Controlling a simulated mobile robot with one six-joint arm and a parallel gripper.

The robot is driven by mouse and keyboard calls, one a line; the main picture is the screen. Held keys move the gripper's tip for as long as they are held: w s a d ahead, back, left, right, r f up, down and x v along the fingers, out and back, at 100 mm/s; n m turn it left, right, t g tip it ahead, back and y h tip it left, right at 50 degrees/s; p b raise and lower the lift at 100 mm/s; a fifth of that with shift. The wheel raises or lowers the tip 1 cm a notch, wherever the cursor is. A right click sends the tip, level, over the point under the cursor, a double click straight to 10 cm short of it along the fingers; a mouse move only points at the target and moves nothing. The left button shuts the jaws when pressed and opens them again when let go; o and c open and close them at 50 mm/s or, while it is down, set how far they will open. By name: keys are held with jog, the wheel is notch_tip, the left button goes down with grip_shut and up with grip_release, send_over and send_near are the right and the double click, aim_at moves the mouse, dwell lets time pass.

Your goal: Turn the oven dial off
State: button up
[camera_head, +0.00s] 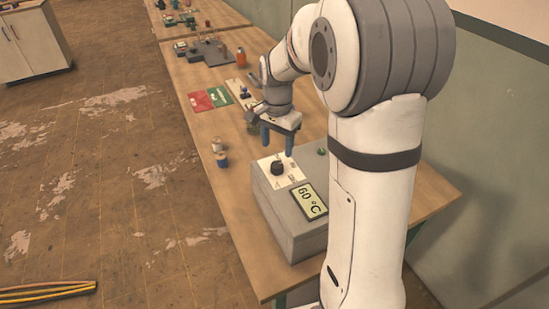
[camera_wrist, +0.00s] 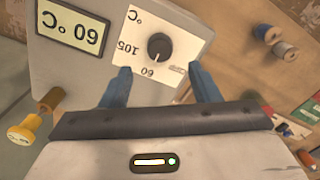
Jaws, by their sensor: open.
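The oven (camera_head: 283,222) is a grey box on the near end of the wooden table. The display (camera_wrist: 72,33) appears upside down. My gripper (camera_head: 277,150) points down above the oven, near the dial. In the wrist view its two blue fingers (camera_wrist: 160,76) are apart and empty, short of the dial and not around it.
Two spools (camera_head: 219,153) stand left of the oven. Red (camera_head: 200,100) and green (camera_head: 221,97) cards lie farther back, with an orange bottle (camera_head: 241,58) and small parts beyond. A yellow-and-brass piece (camera_wrist: 24,130) shows beside my gripper. The wall (camera_head: 480,170) runs along the right.

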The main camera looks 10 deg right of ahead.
aim_at(277, 165)
notch_tip(277, 165, down, 7)
jog(key=shift+f+p, duration=0.1)
jog(key=shift+p, duration=0.4)
jog(key=shift+c, duration=0.3)
